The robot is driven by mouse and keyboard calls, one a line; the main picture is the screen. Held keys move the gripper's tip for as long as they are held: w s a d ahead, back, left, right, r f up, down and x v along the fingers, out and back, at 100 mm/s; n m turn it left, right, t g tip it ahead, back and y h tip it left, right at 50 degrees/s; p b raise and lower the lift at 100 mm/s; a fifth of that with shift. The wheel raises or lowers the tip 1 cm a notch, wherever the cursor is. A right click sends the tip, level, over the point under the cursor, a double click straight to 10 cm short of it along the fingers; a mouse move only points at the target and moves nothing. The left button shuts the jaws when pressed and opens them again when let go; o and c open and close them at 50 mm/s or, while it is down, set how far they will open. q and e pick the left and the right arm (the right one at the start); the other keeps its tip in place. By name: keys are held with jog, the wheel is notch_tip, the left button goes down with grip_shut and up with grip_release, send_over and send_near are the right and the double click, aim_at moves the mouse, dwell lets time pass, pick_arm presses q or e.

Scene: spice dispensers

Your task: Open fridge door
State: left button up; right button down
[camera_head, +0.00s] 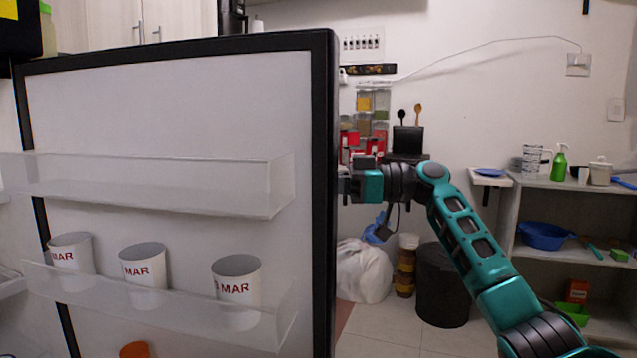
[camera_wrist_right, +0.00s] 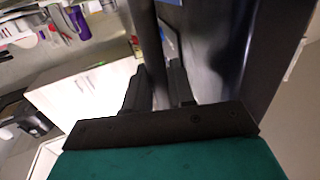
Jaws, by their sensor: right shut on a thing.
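The fridge door (camera_head: 180,110) stands swung open, its white inner face with a black frame turned toward me. Clear door shelves hold white cups marked MAR (camera_head: 237,285). My right arm reaches to the door's right edge, and its gripper is mostly hidden behind the edge in the head view. In the right wrist view, my right gripper (camera_wrist_right: 160,95) is shut on the dark bar-like handle (camera_wrist_right: 148,40), which runs between its fingers beside the door's dark outer face (camera_wrist_right: 222,55). My left gripper is not in view.
A wall shelf unit (camera_head: 565,186) with a blue bowl (camera_head: 545,235) stands at the right. A black bin (camera_head: 442,285) and white bag (camera_head: 365,270) are on the floor beyond the door. Some tiled floor (camera_head: 385,325) is clear.

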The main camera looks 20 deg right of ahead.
jog(key=c, duration=1.1)
grip_release()
pick_arm(q)
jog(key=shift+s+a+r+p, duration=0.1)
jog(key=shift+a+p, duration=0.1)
jog(key=shift+p, duration=0.3)
pick_arm(e)
jog(key=v, duration=1.2)
jog(key=shift+s+d, duration=0.15)
jog(key=shift+d, duration=0.2)
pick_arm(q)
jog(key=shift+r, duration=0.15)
